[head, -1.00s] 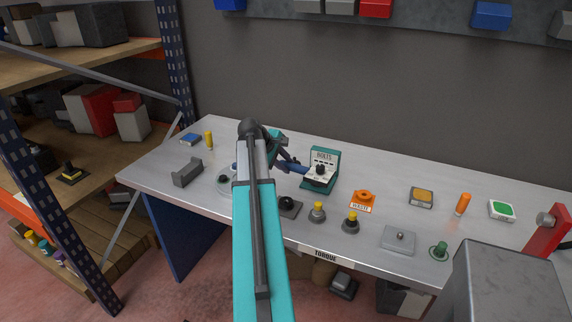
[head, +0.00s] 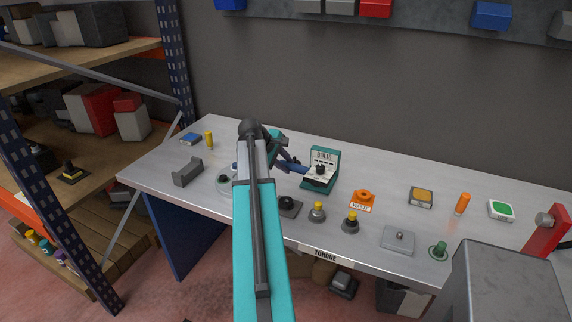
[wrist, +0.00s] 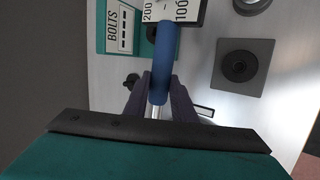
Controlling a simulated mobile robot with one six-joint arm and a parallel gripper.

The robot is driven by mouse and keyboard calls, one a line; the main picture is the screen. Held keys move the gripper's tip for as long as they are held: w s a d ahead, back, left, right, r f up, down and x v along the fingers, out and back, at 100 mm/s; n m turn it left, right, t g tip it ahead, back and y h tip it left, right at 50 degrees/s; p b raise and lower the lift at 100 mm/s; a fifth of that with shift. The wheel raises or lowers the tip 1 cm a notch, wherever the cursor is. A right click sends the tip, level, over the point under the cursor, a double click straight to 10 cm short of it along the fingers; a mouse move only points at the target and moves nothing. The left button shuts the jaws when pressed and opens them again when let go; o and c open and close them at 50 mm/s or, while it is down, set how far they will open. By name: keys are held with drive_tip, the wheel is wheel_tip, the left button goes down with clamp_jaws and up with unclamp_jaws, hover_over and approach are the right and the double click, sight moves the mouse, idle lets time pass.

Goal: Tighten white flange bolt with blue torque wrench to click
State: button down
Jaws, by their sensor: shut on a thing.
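My gripper (wrist: 160,98) is shut on the blue handle of the torque wrench (wrist: 163,60). In the head view the gripper (head: 279,153) is partly hidden by my arm, and the blue wrench (head: 292,164) points right toward the teal bolts box (head: 323,185). The box also shows in the wrist view (wrist: 113,45). A dark-edged plate with a white scale (wrist: 178,10) sits at the wrench's far end, cut off by the frame. I cannot make out the white flange bolt, nor whether the wrench touches anything.
A grey block with a dark round top (wrist: 240,66) lies right of the wrench. A grey cradle (head: 187,173) stands at the left. An orange waste piece (head: 362,200), a tan-topped box (head: 421,197) and a grey plate (head: 398,240) lie to the right. The bench behind the bolts box is clear.

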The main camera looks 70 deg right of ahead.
drive_tip(key=shift+f+b, duration=0.4)
drive_tip(key=shift+f, duration=0.65)
idle(1.0)
drive_tip(key=c, duration=2)
unclamp_jaws()
drive_tip(key=shift+c, duration=0.2)
clamp_jaws()
drive_tip(key=shift+w+a+m+g, duration=0.2)
drive_tip(key=shift+a+m+g, duration=0.15)
drive_tip(key=shift+a+m, duration=0.25)
drive_tip(key=shift+w+a+m+g, duration=0.15)
drive_tip(key=shift+a+m+g, duration=0.25)
drive_tip(key=shift+a, duration=0.25)
drive_tip(key=shift+w+a+m+g+y, duration=0.2)
drive_tip(key=shift+w+a+m+y, duration=0.15)
drive_tip(key=shift+a+m, duration=0.25)
drive_tip(key=shift+w+a+m+g+y, duration=0.2)
drive_tip(key=shift+a+m+y, duration=0.15)
drive_tip(key=shift+a+m, duration=0.25)
idle(0.5)
